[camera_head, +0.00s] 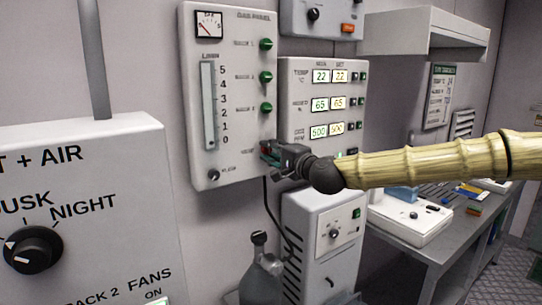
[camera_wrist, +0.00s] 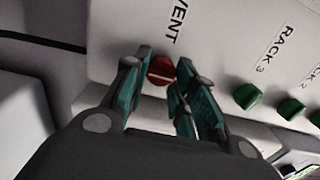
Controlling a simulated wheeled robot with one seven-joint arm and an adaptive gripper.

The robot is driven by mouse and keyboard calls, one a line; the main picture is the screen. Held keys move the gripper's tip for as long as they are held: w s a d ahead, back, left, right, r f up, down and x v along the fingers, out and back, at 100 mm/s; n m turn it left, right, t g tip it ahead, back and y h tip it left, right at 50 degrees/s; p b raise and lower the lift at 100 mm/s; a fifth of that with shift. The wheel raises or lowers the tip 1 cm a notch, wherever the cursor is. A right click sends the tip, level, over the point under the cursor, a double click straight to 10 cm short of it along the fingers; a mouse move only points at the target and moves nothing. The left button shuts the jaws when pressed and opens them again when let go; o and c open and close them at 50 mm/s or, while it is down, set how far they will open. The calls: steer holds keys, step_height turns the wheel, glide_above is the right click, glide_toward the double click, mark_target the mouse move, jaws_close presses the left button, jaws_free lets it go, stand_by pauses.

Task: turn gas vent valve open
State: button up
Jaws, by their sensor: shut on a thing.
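The gas panel (camera_head: 229,130) is a pale box on the wall, with a gauge, a litre scale and several green rack valves. The vent valve is a red knob (camera_wrist: 161,71) below the VENT label in the wrist view, with a pale line across it. My gripper (camera_wrist: 158,78) has its teal-padded fingers on either side of the red knob, shut on it. In the head view my gripper (camera_head: 270,152) reaches the panel's lower right from the right and hides most of the knob.
Green rack valves (camera_wrist: 248,97) sit beside my gripper. A display panel (camera_head: 323,75) adjoins the gas panel on the right. Below stand a white unit (camera_head: 318,215) and a grey cylinder (camera_head: 262,280). A bench (camera_head: 440,245) is at the right.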

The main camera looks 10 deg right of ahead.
steer(key=shift+d, duration=0.1)
stand_by(0.4)
steer(key=o, duration=1)
steer(key=v, duration=1.2)
steer(key=shift+f, duration=0.1)
